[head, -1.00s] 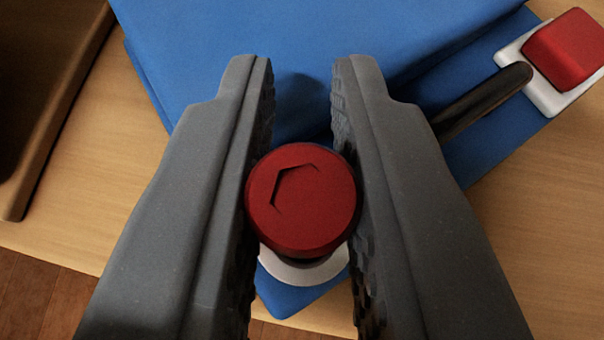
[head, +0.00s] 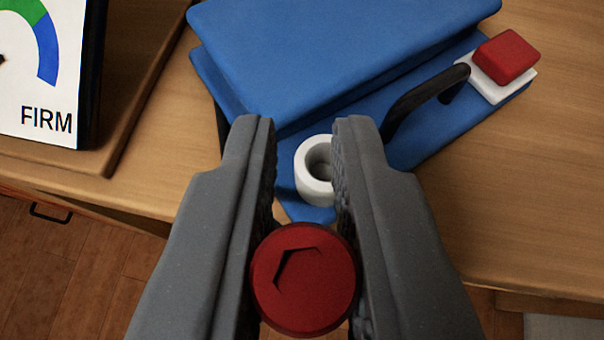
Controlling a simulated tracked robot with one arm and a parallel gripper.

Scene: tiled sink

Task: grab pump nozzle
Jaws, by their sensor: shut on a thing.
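The pump nozzle is a round red cap (head: 303,280) with a dark, partly hexagonal recess on its face. My gripper (head: 304,135) is shut on it, with one grey finger on each side. The cap sits low between the fingers, back from their tips. Beyond it, a white ring-shaped socket (head: 308,183) with an open hole stands on the blue pump's base. The cap is apart from this socket. The right finger covers part of the socket's right side.
The blue pump (head: 340,50) rests on a wooden table (head: 540,200). A black handle or hose (head: 410,105) runs to a red block (head: 507,57) on a white plate. A gauge panel marked FIRM (head: 45,75) stands at the left on a brown board. The wooden floor shows lower left.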

